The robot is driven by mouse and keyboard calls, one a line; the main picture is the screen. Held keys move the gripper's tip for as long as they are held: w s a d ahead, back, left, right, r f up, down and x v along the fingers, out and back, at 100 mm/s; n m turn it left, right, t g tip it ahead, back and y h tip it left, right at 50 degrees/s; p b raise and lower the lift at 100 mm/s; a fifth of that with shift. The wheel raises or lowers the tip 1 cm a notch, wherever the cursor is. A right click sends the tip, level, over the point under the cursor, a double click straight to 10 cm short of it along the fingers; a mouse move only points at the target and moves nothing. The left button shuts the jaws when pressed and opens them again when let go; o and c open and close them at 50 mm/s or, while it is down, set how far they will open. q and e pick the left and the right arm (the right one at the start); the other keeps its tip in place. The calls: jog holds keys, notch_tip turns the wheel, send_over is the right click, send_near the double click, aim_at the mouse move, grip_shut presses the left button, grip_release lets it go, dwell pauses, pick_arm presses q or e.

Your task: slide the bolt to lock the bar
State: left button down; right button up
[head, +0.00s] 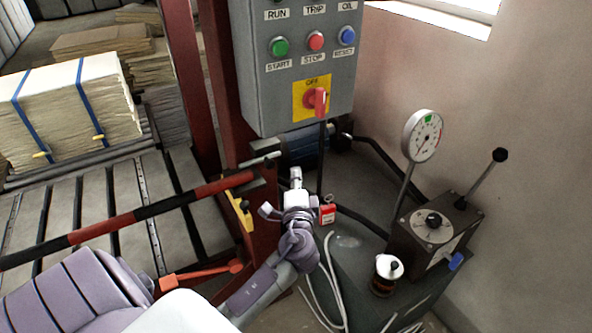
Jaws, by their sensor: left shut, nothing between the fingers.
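The red and black striped bar (130,217) runs from the left edge up to a dark red post, its far end at a bracket there. A grey metal pin (260,160), which looks like the bolt, sticks out at the post just above the bar's end. My left gripper (296,174) points upward to the right of the post, shut and empty. It appears apart from the pin, though its exact depth is hard to tell. A yellow plate (240,208) sits on the post below the bar. My right gripper is not in view.
A grey control box (297,85) with a red switch hangs above my gripper. A red padlock (327,214) is close to its right. An orange lever (200,275) lies below the bar. A dial gauge (422,136) and a hydraulic unit (425,240) stand at right.

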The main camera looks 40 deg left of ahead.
pick_arm(q)
jog(key=v, duration=0.4)
jog(key=shift+s+b, duration=0.4)
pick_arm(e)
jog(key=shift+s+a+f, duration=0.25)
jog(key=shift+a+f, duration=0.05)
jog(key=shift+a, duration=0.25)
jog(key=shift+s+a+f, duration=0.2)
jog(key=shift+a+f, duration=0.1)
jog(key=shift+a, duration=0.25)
pick_arm(q)
jog(key=shift+d, duration=0.1)
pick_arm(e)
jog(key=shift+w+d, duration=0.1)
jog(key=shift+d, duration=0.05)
